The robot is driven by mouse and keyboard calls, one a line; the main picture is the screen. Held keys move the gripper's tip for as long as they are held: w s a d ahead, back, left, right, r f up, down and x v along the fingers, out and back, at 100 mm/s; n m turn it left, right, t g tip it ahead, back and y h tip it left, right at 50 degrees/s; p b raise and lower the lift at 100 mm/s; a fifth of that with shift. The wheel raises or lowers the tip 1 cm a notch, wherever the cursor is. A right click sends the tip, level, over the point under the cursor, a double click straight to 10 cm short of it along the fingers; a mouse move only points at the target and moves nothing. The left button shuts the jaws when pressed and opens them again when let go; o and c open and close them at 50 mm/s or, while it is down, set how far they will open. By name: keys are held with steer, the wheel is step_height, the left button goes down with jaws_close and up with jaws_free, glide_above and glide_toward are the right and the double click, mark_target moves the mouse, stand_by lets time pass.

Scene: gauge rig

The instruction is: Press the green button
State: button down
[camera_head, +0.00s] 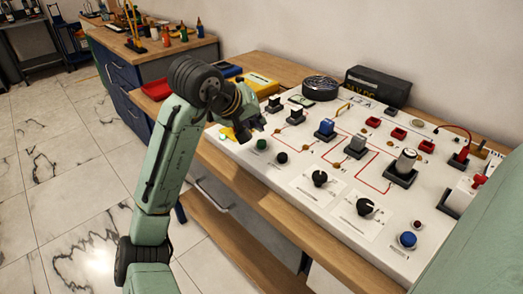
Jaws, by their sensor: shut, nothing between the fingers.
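The green button (262,144) is a small dark green round cap near the left front edge of the white panel (300,196). My gripper (246,134) is shut and empty, pointing down over the left end of the panel. In the picture it is just up and left of the green button, with a small gap between them. The button's top shows clear of the gripper. How high my fingertips are above the panel is hard to tell.
A black button (281,158) sits right of the green one. Dark knobs (320,179), a blue button (407,239) and upright switches (325,128) stand on the panel. A wooden bench (262,205) carries it. Tiled floor (60,200) is open at left.

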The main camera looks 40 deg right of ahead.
mark_target(259, 141)
steer(key=shift+f, duration=0.85)
steer(key=shift+f, duration=0.1)
stand_by(0.7)
steer(key=shift+f, duration=0.3)
steer(key=shift+f+b, duration=0.4)
steer(key=shift+f, duration=0.15)
stand_by(0.8)
steer(key=shift+r+p, duration=1)
steer(key=shift+p, duration=0.1)
